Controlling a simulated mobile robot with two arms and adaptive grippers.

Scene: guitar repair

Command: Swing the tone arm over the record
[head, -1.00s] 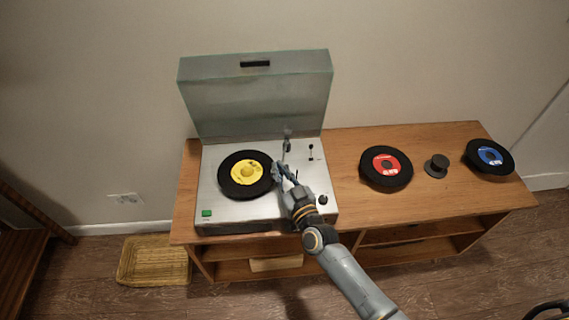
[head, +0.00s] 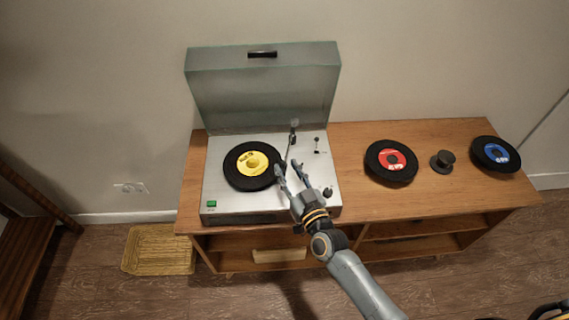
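The turntable (head: 222,203) stands on the wooden cabinet with its clear lid raised. A black record with a yellow label (head: 253,164) lies on its platter. The thin tone arm (head: 291,143) runs from its pivot at the back right of the deck toward the front, just right of the record. My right gripper (head: 287,168) is over the deck at the record's right edge, its two fingers spread apart near the tone arm's front end. I cannot tell whether a finger touches the tone arm. My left gripper is not in view.
On the cabinet top (head: 430,200), right of the turntable, are a red-label record (head: 391,161), a dark round knob-like piece (head: 443,161) and a blue-label record (head: 495,153). The raised lid (head: 265,90) stands behind the deck. A woven basket (head: 160,250) is on the floor at left.

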